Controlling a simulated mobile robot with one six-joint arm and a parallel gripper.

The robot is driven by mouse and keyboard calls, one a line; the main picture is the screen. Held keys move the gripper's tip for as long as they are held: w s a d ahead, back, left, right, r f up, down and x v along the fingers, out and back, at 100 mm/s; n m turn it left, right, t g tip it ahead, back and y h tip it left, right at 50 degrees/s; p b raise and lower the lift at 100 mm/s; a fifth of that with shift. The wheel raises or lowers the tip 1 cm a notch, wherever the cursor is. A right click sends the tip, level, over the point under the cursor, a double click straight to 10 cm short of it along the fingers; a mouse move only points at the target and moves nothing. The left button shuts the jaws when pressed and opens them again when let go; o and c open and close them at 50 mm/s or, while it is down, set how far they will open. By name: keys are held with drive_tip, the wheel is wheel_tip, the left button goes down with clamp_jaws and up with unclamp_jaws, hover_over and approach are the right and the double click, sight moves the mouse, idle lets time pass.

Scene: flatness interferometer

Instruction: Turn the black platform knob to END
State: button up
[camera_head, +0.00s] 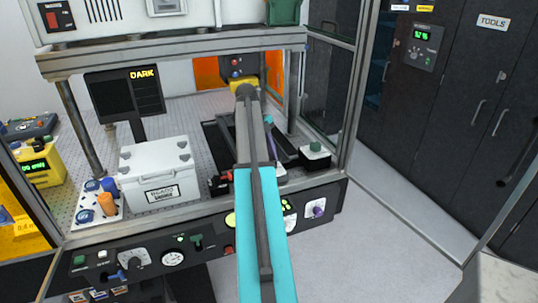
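My arm reaches from the bottom middle up into the instrument bay, and its far end is a dark round joint. My gripper's fingers cannot be made out. I cannot pick out for certain which part is the black platform knob. A black frame-like platform (219,138) lies on the perforated bench behind my arm, which covers its middle. Small black and red parts (220,184) sit at its front left edge. A black block with a green knob (315,148) stands to its right. No END marking is readable.
A white lidded box (158,173) and a tray of coloured pegs (98,205) stand at left on the bench. The front panel carries a white dial (133,258) and a purple knob (318,211). A display (126,92) reads DARK. Metal posts frame the bay; open floor lies at right.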

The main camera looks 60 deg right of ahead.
drive_tip(key=shift+s+a+f+m+p, duration=0.1)
drive_tip(key=shift+s+f+m+p, duration=0.05)
drive_tip(key=shift+m+p, duration=0.3)
drive_tip(key=o, duration=1.1)
drive_tip(key=shift+c, duration=0.2)
drive_tip(key=shift+r, duration=0.2)
drive_tip(key=shift+w+r+p, duration=0.25)
drive_tip(key=shift+r+p, duration=0.05)
drive_tip(key=shift+p, duration=0.1)
drive_tip(key=p+v, duration=0.6)
drive_tip(key=shift+r, duration=0.3)
